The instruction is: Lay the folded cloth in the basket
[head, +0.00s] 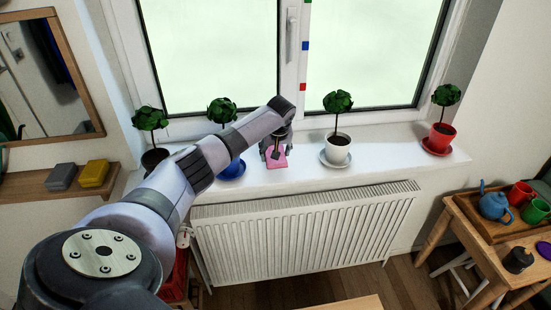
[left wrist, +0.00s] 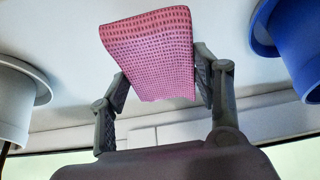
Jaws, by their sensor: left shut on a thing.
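The folded cloth (head: 276,162) is pink and lies at the window sill between the blue pot and the white pot. My left gripper (head: 276,145) reaches down over it and is shut on it. In the left wrist view the pink, woven-patterned cloth (left wrist: 150,55) sits between the two fingers of my left gripper (left wrist: 160,80). I cannot tell whether the cloth still touches the sill. No basket can be made out clearly. My right gripper is not in view.
A blue pot (head: 232,170), a white pot (head: 337,150) and a red pot (head: 441,137) with small trees stand along the sill (head: 385,165). A radiator (head: 300,235) is below. A table with a teapot (head: 494,205) stands at right. A red item (head: 178,280) is partly hidden by my arm.

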